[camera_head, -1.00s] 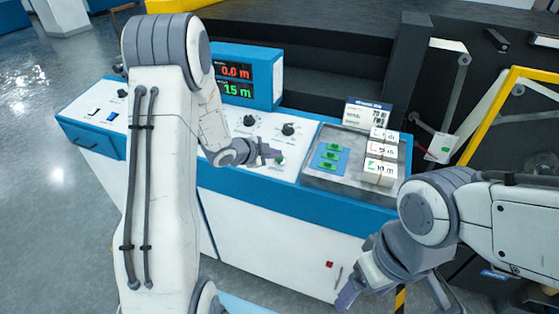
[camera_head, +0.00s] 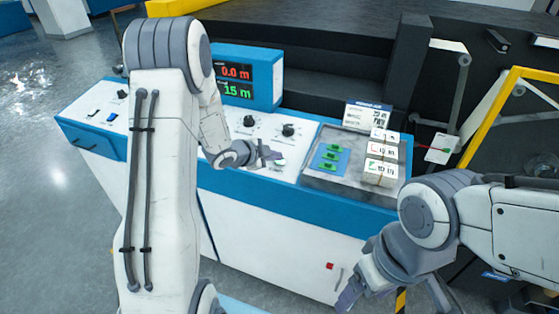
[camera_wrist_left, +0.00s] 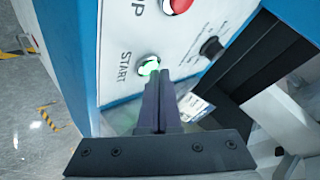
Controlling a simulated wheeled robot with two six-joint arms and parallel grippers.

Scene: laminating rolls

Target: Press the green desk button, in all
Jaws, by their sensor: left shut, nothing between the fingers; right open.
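The green START button (camera_head: 281,161) sits on the sloped white face of the blue-and-white desk. In the left wrist view the button (camera_wrist_left: 149,66) shows bright green-white beside the word START. My left gripper (camera_head: 272,155) is shut and empty, with its fingertips at the button. In the left wrist view the shut fingers (camera_wrist_left: 161,82) point at the button and overlap its lower right edge. I cannot tell whether they touch it or whether it is pressed in. My right gripper (camera_head: 393,298) is open and empty in front of the desk, low and to the right.
A red button (camera_wrist_left: 178,5) and a black knob (camera_wrist_left: 211,47) are near START. A display (camera_head: 236,82) reads 0.0 m and 15 m. A grey tray (camera_head: 312,177) holds a blue plate with green pieces and labelled blocks. A yellow frame (camera_head: 487,112) stands at the right.

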